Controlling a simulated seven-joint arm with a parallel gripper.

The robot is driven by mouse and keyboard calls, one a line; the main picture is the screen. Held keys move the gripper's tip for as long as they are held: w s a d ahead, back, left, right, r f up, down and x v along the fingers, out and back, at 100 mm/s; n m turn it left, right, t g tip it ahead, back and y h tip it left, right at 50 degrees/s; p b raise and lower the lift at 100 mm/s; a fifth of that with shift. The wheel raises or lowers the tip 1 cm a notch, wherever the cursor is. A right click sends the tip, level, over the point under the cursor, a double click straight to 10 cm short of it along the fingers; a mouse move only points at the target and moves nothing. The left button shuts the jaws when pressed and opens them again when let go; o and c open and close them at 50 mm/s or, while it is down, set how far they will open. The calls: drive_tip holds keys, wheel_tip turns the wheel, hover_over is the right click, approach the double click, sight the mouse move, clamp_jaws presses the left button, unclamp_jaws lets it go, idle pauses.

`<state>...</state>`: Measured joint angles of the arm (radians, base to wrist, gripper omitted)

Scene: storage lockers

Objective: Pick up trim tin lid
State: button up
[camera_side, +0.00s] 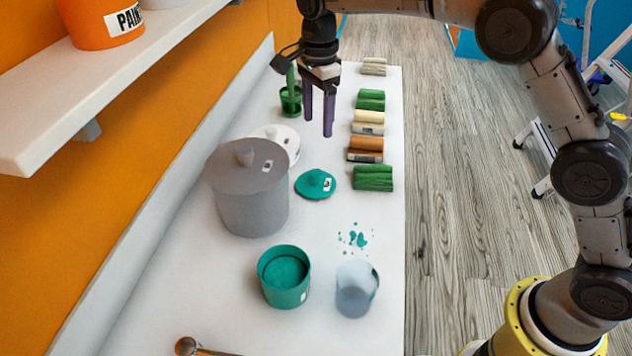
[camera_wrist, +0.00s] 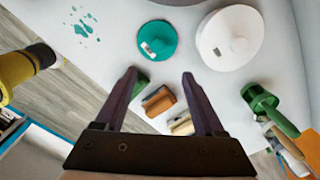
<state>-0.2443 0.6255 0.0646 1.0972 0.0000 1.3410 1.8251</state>
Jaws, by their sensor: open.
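The trim tin lid appears to be the small teal lid (camera_side: 315,186) with a round knob and a pale label, lying on the white bench beside the large grey pot. It also shows in the wrist view (camera_wrist: 158,36) at top centre. An open teal tin (camera_side: 285,291) with teal inside stands nearer the front of the bench. My gripper (camera_side: 317,126) is open and empty, pointing down above the bench, apart from the lid and farther back than it. In the wrist view the gripper fingers (camera_wrist: 160,75) are spread with nothing between them.
The grey lidded pot (camera_side: 250,205) stands left of the teal lid, with a white lid (camera_side: 291,140) behind it. Rolled cloths (camera_side: 373,178) line the right edge. A pale cup (camera_side: 352,296) and teal splashes (camera_side: 358,239) are in front. A shelf (camera_side: 120,70) overhangs the left.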

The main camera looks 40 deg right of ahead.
sight(316, 172)
drive_tip(key=f, duration=1.4)
drive_tip(key=shift+s+a+f, duration=0.25)
drive_tip(key=shift+a+f, duration=0.05)
drive_tip(key=shift+a, duration=0.05)
drive_tip(key=shift+c, duration=0.3)
clamp_jaws()
